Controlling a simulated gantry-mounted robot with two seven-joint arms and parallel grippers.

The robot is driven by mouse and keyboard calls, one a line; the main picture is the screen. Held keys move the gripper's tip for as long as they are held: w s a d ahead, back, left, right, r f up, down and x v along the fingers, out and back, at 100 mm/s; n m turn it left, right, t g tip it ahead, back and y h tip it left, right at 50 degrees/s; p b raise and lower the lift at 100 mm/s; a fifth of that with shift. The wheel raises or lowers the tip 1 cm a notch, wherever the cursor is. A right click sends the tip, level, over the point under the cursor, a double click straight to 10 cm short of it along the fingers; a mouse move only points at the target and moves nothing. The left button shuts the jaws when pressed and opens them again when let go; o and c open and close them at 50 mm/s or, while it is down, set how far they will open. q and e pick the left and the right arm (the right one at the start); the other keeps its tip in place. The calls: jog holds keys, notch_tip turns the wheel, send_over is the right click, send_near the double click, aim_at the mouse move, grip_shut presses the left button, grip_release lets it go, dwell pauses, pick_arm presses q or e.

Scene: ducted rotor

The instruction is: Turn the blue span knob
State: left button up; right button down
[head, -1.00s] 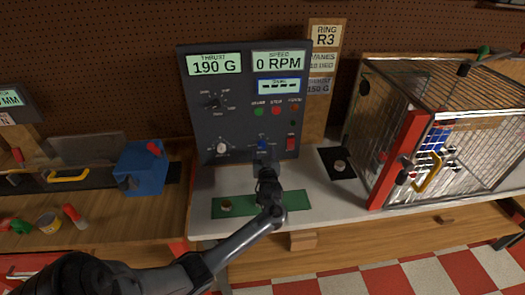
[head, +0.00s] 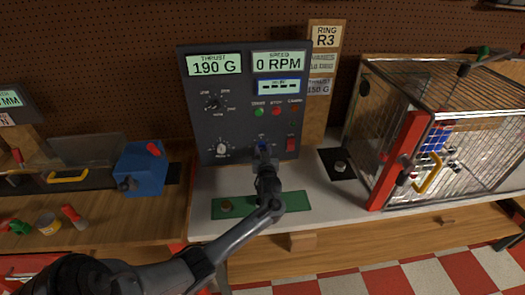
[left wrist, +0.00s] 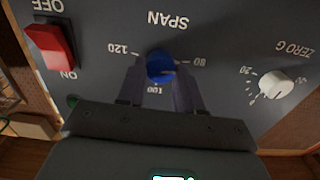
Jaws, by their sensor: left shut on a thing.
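The blue span knob (left wrist: 160,64) sits on the dark control panel between the 120 and 80 marks, shown upside down in the left wrist view. In the head view the knob (head: 262,144) is partly covered by my gripper. My left gripper (left wrist: 161,75) has one finger on each side of the knob and is shut on it. In the head view my left gripper (head: 263,153) reaches up to the lower part of the panel (head: 240,120). My right gripper is not in view.
A red switch (left wrist: 50,46) and the white zero knob (left wrist: 276,83) flank the span knob. The displays read 190 G (head: 214,66) and 0 RPM (head: 278,62). A green mat (head: 300,201) lies below my arm. A wire cage (head: 460,130) stands at the right.

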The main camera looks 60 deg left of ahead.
pick_arm(q)
jog(key=m+p, duration=0.2)
jog(key=p, duration=0.1)
jog(key=shift+r+m, duration=0.2)
jog(key=shift+m, duration=0.2)
jog(key=shift+f+m+p, duration=0.2)
jog(key=shift+m+p, duration=0.25)
jog(key=shift+m, duration=0.15)
jog(key=o, duration=1)
jog(key=shift+o, duration=0.2)
jog(key=shift+d, duration=0.1)
jog(key=v, duration=1)
jog(key=shift+s+d+p, duration=0.2)
jog(key=shift+d+p, duration=0.1)
